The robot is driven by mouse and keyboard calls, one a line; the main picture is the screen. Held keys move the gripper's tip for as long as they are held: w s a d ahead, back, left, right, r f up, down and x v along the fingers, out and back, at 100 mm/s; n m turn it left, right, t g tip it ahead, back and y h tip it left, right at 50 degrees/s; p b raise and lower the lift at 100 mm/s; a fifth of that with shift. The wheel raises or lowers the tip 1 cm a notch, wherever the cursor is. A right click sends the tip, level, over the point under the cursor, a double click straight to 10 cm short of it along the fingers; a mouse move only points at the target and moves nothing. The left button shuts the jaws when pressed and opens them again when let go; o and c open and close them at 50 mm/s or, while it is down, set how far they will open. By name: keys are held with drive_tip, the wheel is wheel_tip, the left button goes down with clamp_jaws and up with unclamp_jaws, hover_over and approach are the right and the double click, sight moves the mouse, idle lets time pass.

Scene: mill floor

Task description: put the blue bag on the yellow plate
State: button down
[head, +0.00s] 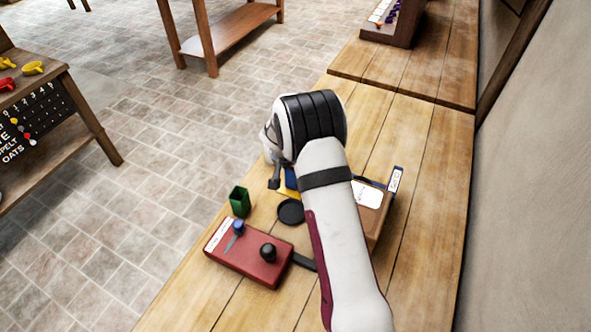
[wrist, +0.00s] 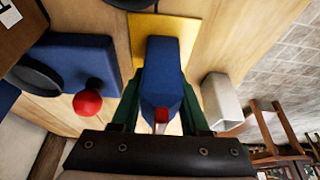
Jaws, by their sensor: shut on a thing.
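The blue bag (wrist: 163,72) is between the green fingers of my gripper (wrist: 162,95) in the wrist view, and the gripper is shut on it. A small red and white patch shows on the bag's near end. The yellow plate (wrist: 145,27) lies on the table beyond the bag, which covers part of it. I cannot tell whether the bag touches the plate. In the head view my arm hides most of the gripper; a bit of the blue bag (head: 291,179) and a corner of the yellow plate (head: 286,192) show beside it.
A green open container (head: 239,202), a black round dish (head: 290,211) and a red box with knobs (head: 250,257) stand nearby on the table. A labelled box (head: 375,197) is right of my arm. The wrist view shows a blue block with a red knob (wrist: 87,102) and a pale block (wrist: 220,100).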

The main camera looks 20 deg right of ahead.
drive_tip(key=shift+c, duration=2)
unclamp_jaws()
drive_tip(key=shift+f, duration=0.1)
drive_tip(key=v, duration=1.2)
drive_tip(key=s+a+r+g+y, duration=0.1)
drive_tip(key=s+r, duration=0.3)
drive_tip(key=s, duration=0.2)
drive_tip(key=s+a+r, duration=0.1)
drive_tip(key=s+r, duration=0.2)
drive_tip(key=s, duration=0.3)
drive_tip(key=s+a+n+g+y, duration=0.1)
drive_tip(key=s+a+y, duration=0.1)
drive_tip(key=s, duration=0.9)
drive_tip(key=s+a+r+n+g+y, duration=0.1)
drive_tip(key=s+a, duration=0.4)
drive_tip(key=s, duration=0.7)
drive_tip(key=shift+a+r+n+y, duration=0.25)
drive_tip(key=shift+n+y, duration=0.25)
drive_tip(key=shift+n, duration=0.2)
